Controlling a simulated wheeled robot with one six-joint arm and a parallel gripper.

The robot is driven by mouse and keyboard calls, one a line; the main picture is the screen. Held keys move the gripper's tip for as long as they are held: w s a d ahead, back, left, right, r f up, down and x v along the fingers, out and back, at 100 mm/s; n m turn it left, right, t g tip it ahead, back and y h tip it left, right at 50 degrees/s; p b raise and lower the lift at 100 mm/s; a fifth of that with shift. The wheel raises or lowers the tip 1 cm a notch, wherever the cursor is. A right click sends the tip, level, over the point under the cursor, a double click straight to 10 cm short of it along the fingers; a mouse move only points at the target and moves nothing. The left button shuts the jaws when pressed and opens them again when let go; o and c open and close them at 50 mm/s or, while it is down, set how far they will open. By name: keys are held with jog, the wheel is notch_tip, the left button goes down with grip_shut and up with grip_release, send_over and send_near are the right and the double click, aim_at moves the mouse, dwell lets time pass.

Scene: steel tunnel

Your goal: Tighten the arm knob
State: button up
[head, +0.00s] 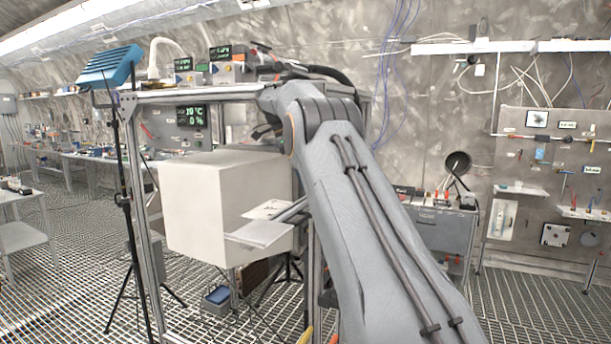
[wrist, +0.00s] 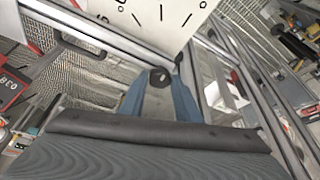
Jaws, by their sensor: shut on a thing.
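The arm knob (wrist: 159,76) is a small dark round piece in the middle of the wrist view, beside a metal frame rail. My gripper (wrist: 160,92) has its two blue fingers on either side of the knob and is shut on it. The knob's lower part is hidden between the fingers. A white dial plate (wrist: 165,14) with black tick marks sits just beyond the knob. In the head view my arm reaches up to the frame, and it hides the knob and most of my gripper.
A metal frame (head: 151,220) carries a large white box (head: 192,215) and, on top, several instruments (head: 225,68). A tripod with a blue panel (head: 110,66) stands at the left. A tool board (head: 550,165) is at the right. Grating floor (head: 75,270) is open at the left.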

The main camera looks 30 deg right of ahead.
jog(key=shift+m, duration=0.3)
dwell(0.4)
jog(key=o, duration=1)
jog(key=shift+o, duration=0.2)
